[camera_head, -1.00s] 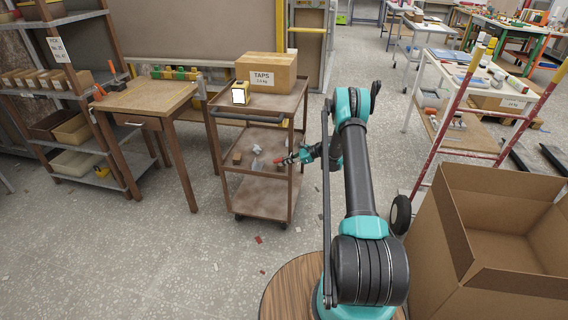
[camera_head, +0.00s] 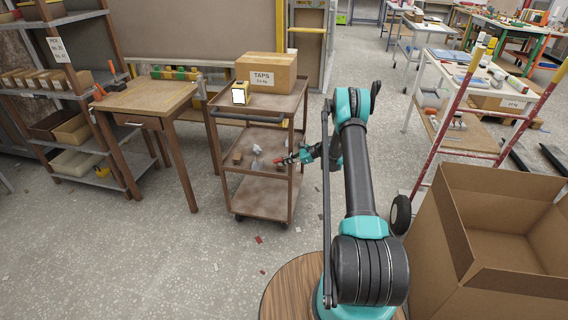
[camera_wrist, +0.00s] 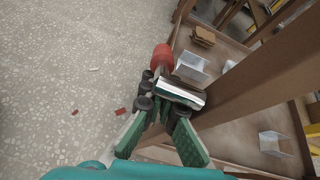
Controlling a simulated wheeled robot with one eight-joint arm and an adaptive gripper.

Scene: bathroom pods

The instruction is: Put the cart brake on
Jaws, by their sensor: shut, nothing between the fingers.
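The brown three-shelf cart (camera_head: 262,205) stands upright on its casters, left of my arm. A red-tipped handle (camera_head: 284,161) shows at the cart's right front post, at middle-shelf height. In the head view my gripper (camera_head: 301,158) is small and partly hidden by my arm.
A TAPS box (camera_head: 266,72) and a small yellow box (camera_head: 240,93) stand on the cart's top. Clear bins (camera_wrist: 190,67) lie on a shelf. A wooden table (camera_head: 148,96) is to the left. A large open carton (camera_head: 450,235) is at right.

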